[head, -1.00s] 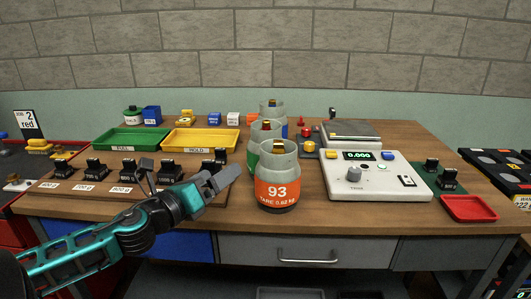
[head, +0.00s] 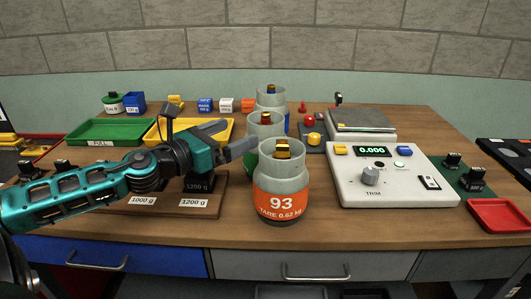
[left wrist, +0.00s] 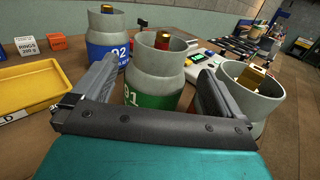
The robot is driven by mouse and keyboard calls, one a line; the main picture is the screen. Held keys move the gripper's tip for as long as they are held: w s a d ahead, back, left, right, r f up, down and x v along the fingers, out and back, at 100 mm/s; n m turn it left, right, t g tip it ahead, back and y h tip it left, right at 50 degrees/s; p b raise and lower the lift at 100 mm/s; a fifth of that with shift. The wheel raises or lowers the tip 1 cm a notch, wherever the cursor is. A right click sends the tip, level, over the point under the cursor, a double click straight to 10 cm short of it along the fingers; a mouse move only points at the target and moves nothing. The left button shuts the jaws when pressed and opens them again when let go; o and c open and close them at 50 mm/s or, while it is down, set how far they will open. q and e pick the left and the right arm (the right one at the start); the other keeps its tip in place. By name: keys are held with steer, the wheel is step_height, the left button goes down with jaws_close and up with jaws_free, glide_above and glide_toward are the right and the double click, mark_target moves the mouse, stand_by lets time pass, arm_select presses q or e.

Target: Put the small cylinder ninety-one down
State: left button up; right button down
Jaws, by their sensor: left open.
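The small cylinder ninety-one (head: 264,131) is grey with a green label and stands upright on the table, partly hidden behind cylinder 93 in the head view. In the left wrist view cylinder ninety-one (left wrist: 155,84) shows between my fingers, its "91" partly covered. My left gripper (head: 231,139) is open, beside it on the left; its fingers (left wrist: 158,66) reach either side of the cylinder and I cannot tell whether they touch it. My right gripper is not in view.
Orange-labelled cylinder 93 (head: 281,190) stands close in front, and blue-labelled cylinder 92 (left wrist: 107,42) just behind. A scale console (head: 390,185) is to the right. Green (head: 105,139) and yellow (head: 158,137) trays lie left.

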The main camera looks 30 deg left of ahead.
mark_target(251, 126)
arm_select(q)
steer(key=shift+x, duration=2.4)
steer(key=shift+w, duration=0.1)
steer(key=shift+r+p+x, duration=0.15)
steer(key=shift+p+x, duration=0.35)
steer(key=shift+x, duration=0.3)
steer(key=shift+r+p+x, duration=0.15)
steer(key=shift+p+x, duration=0.35)
steer(key=shift+x, duration=0.3)
steer(key=shift+w+d+f, duration=0.1)
steer(key=shift+w+d, duration=0.05)
steer(key=shift+w, duration=0.3)
steer(key=shift+w+d+f, duration=0.15)
steer(key=shift+w, duration=0.25)
steer(key=shift+c, duration=0.3)
steer(key=c, duration=1.7)
steer(key=shift+o, duration=0.2)
steer(key=shift+r+p, duration=0.2)
steer(key=shift+p, duration=0.1)
